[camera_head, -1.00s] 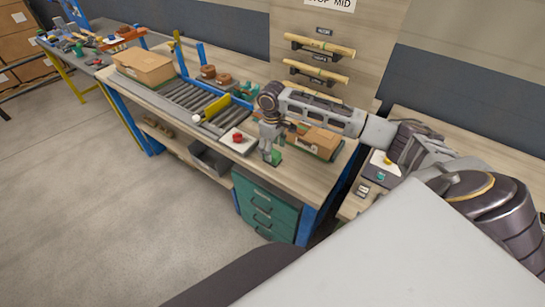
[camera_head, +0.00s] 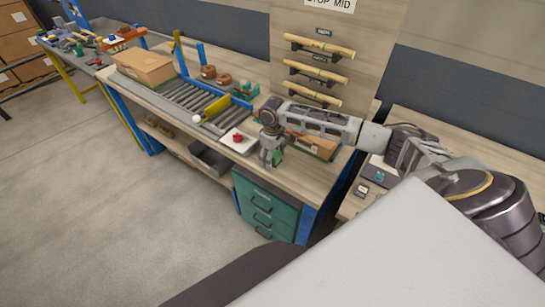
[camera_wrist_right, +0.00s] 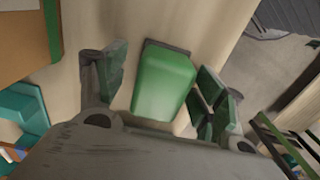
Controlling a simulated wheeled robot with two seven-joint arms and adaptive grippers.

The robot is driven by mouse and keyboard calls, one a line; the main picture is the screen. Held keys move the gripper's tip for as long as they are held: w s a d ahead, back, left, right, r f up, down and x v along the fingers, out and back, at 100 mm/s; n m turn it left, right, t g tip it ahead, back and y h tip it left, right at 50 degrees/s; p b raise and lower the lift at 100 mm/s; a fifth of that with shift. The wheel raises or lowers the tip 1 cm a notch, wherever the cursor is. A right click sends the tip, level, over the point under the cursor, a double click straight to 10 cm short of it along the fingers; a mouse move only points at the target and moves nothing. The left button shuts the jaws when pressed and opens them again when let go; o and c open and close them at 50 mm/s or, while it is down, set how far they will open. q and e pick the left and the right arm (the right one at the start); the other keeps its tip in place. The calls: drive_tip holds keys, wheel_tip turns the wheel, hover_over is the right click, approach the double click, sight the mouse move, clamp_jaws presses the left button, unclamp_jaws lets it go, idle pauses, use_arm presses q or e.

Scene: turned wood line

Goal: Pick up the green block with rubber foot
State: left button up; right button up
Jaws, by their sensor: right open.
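The green block (camera_wrist_right: 163,85) stands out in the right wrist view, with a dark rubber foot (camera_wrist_right: 170,47) at its far end. My right gripper (camera_wrist_right: 160,75) is open, with one finger on each side of the block and a visible gap on both sides. In the head view, the gripper (camera_head: 271,160) points down at the front edge of the wooden workbench (camera_head: 225,165). Part of the green block (camera_head: 278,157) shows beside its fingers; the rest is hidden. My left gripper is not in view.
A white tray with a red button (camera_head: 238,138) lies left of the gripper. A roller conveyor (camera_head: 195,97) runs to the left. A teal drawer unit (camera_head: 265,205) is below the bench edge.

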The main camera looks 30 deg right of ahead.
idle(0.3)
drive_tip(key=c, duration=1.2)
drive_tip(key=shift+o, duration=0.2)
drive_tip(key=shift+r, duration=0.15)
drive_tip(key=shift+r+b, duration=0.35)
drive_tip(key=shift+r, duration=4.55)
